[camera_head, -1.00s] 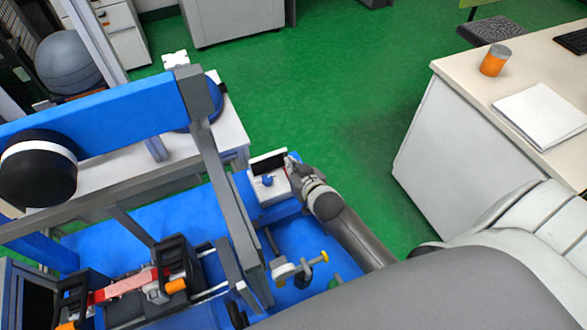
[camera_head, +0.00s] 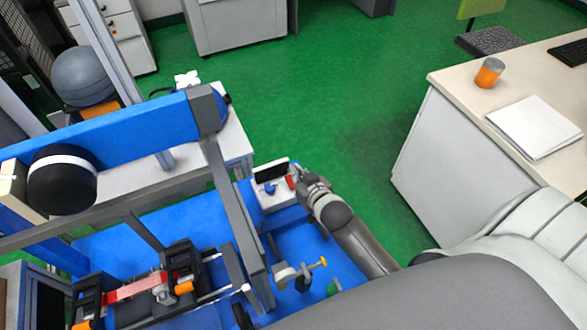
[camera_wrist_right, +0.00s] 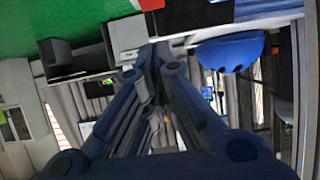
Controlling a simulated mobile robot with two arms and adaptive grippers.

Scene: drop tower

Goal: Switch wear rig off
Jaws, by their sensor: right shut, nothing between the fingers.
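The wear rig is a blue frame (camera_head: 105,130) on a blue base. Its control box (camera_head: 273,203) is white, with a black display (camera_head: 270,169), a blue knob (camera_head: 270,188) and a red switch (camera_head: 290,182) at its right side. My right gripper (camera_head: 300,178) is just right of the red switch; I cannot tell whether it touches it. In the right wrist view its fingers (camera_wrist_right: 153,55) are together and empty. My left gripper is not in view.
A red strap and black clamps (camera_head: 140,288) sit on the rig at lower left. A metal fitting with a yellow end (camera_head: 298,272) is below the control box. Green floor is clear between.

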